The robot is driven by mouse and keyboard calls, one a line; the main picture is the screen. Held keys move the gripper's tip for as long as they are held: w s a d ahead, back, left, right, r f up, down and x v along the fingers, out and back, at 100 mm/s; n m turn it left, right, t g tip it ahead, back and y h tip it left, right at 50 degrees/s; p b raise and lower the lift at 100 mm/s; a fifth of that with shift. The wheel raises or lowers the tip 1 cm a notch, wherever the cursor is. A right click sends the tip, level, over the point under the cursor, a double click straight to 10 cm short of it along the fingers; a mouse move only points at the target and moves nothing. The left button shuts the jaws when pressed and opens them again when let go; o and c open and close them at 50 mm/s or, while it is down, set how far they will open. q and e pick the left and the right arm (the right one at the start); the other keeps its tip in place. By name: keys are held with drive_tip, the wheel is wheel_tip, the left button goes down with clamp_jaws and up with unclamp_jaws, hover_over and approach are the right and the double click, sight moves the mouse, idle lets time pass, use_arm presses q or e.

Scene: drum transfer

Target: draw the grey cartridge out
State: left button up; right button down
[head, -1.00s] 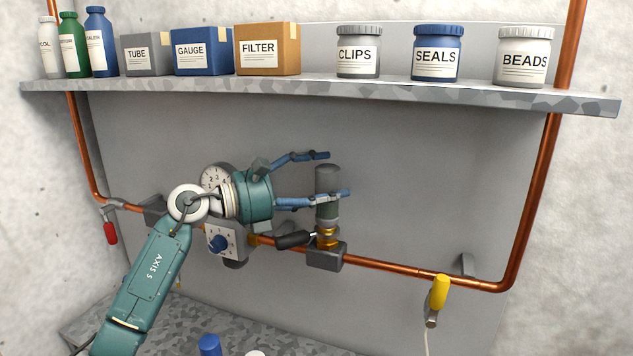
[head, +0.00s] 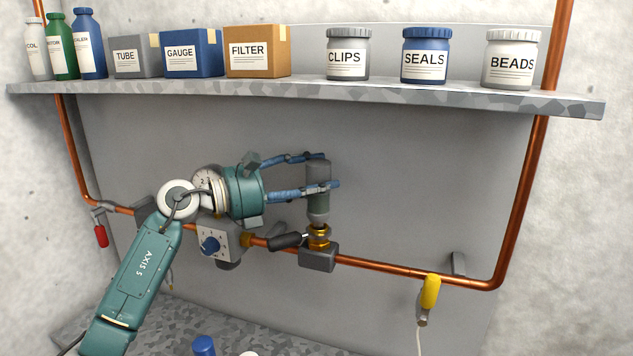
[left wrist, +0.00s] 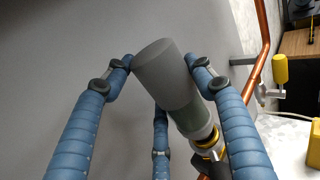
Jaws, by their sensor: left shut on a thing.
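The grey cartridge (head: 318,178) stands upright over the brass socket (head: 318,238) on the copper pipe. Its lower part is dark green with a pale grey collar at the bottom. My left gripper (head: 328,171) has its blue fingers closed around the cartridge's upper part, from the left. In the left wrist view the cartridge (left wrist: 168,75) sits between the fingers, with the brass socket (left wrist: 208,146) below it. Whether its lower end is still inside the socket, I cannot tell. My right gripper is not in view.
A yellow-handled valve (head: 430,292) hangs to the right. The shelf (head: 400,95) above holds bottles, boxes and jars. The wall right of the cartridge is clear.

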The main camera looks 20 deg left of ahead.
sight(316, 164)
use_arm(q)
drive_tip(key=shift+r+p, duration=0.8)
drive_tip(key=shift+r, duration=0.65)
drive_tip(key=shift+r, duration=0.1)
